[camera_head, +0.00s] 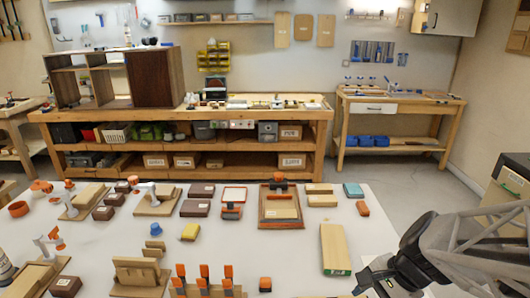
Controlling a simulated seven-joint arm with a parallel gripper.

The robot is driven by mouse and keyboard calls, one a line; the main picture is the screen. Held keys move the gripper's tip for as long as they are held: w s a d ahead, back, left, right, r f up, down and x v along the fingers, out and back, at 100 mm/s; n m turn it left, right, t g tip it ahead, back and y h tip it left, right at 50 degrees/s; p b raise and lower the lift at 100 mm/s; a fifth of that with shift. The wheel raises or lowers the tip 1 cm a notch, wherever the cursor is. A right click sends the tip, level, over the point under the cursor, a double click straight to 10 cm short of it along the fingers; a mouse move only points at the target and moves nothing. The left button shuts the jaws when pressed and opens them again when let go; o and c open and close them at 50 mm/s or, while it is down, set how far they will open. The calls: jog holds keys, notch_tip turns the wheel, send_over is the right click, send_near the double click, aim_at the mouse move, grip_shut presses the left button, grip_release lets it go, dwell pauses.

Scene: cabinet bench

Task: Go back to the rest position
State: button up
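My gripper (374,281) shows at the lower right, at the end of my dark grey arm. It is over the right front part of the white table (300,236), to the right of a pale wooden board (335,248) with a green end. I see no object held in it. Its fingers are small and partly hidden by the arm, so I cannot tell whether they are open or shut.
The white table carries several wooden blocks, dark boxes, orange-handled tools and a framed tray (281,222). Orange clamps (204,272) stand at the front. Behind are a long workbench (190,113) and a smaller bench (400,104).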

notch_tip(320, 180, up, 10)
jog(key=s+a+n+t+h, duration=0.1)
jog(key=n+h, duration=0.4)
jog(key=n, duration=0.7)
jog(key=shift+s+a+r+t+h, duration=0.25)
jog(key=shift+s+a+t+h, duration=0.15)
jog(key=shift+s+a, duration=0.45)
